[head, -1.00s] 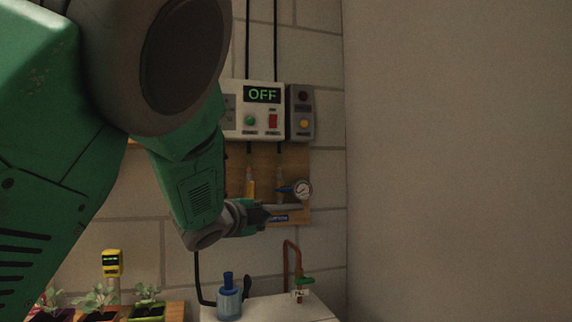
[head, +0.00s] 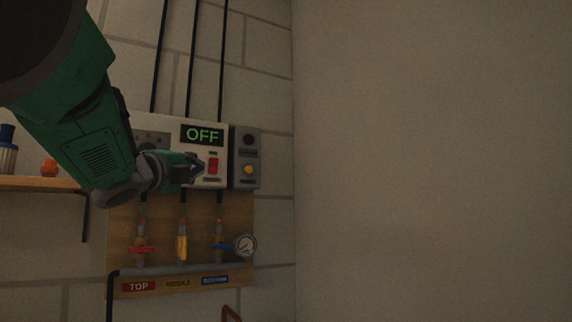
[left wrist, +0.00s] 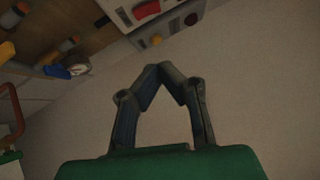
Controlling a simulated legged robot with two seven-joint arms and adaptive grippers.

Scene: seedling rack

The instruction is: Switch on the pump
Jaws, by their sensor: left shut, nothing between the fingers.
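The pump control box (head: 220,150) is a pale panel on the block wall, with a display (head: 202,135) that reads OFF in green. A red rocker switch (head: 213,166) sits below the display; it also shows at the top of the left wrist view (left wrist: 147,9). My left gripper (head: 199,168) is shut and empty, in front of the box just left of the red switch in the head view. It hides the part of the panel where the green button was. I cannot tell whether it touches the panel. My right gripper is not in view.
A grey box (head: 245,158) with a yellow button stands right of the control box. Below, a wooden board (head: 180,215) carries valves with red, yellow and blue handles and a gauge (head: 245,245). A shelf (head: 40,184) is at left. The right wall is bare.

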